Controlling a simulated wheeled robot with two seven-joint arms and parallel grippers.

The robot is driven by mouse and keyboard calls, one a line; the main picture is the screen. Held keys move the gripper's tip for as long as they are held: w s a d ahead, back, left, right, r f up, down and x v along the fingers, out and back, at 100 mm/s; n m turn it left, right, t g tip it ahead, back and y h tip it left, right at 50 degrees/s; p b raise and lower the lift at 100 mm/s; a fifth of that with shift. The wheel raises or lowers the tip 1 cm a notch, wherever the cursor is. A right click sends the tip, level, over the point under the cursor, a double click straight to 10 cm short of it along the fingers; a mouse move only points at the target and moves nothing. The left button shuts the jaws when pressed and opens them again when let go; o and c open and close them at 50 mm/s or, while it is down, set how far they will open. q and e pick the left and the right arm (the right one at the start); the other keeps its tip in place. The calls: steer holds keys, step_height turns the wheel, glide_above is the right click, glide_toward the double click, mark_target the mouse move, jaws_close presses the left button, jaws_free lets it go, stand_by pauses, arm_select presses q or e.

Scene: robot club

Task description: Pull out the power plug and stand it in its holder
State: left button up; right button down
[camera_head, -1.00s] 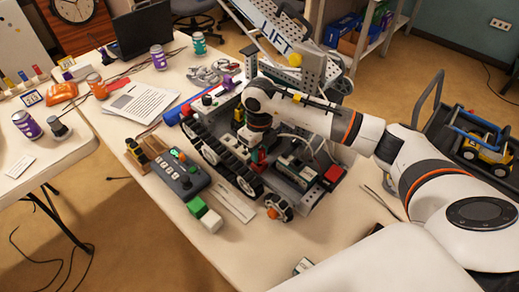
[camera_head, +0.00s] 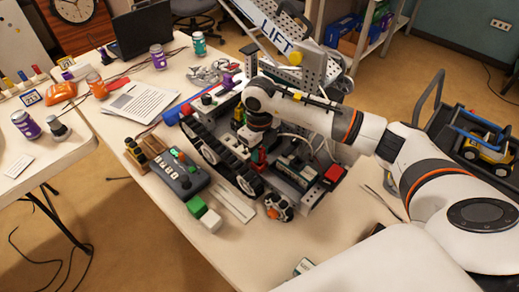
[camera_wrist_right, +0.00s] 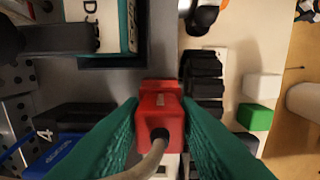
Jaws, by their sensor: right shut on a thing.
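A red power plug (camera_wrist_right: 158,115) with a pale cable leaving its back is between the green fingers of my right gripper (camera_wrist_right: 160,130) in the right wrist view. The fingers are shut on it from both sides. In the head view my right gripper (camera_head: 257,150) reaches down into the tracked robot (camera_head: 225,150), and only a bit of red (camera_head: 259,160) shows below the wrist. The plug's front end is hidden, so I cannot tell whether it sits in a socket. A wooden block (camera_head: 137,153) stands left of the tracked robot; I cannot tell whether it is the holder. My left gripper is out of view.
A grey control box (camera_head: 182,180) lies beside the track. A green block (camera_head: 196,206) and a white block (camera_head: 211,221) are near the table's front edge. A perforated lift frame (camera_head: 305,70) rises behind. Bare table (camera_head: 345,225) shows at the lower right.

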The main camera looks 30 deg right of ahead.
steer(key=shift+f+b, duration=0.85)
steer(key=shift+b, duration=0.1)
stand_by(1.1)
steer(key=c, duration=1)
jaws_free()
steer(key=shift+r, duration=0.1)
steer(key=shift+r+p, duration=2.15)
steer(key=shift+r, duration=1.3)
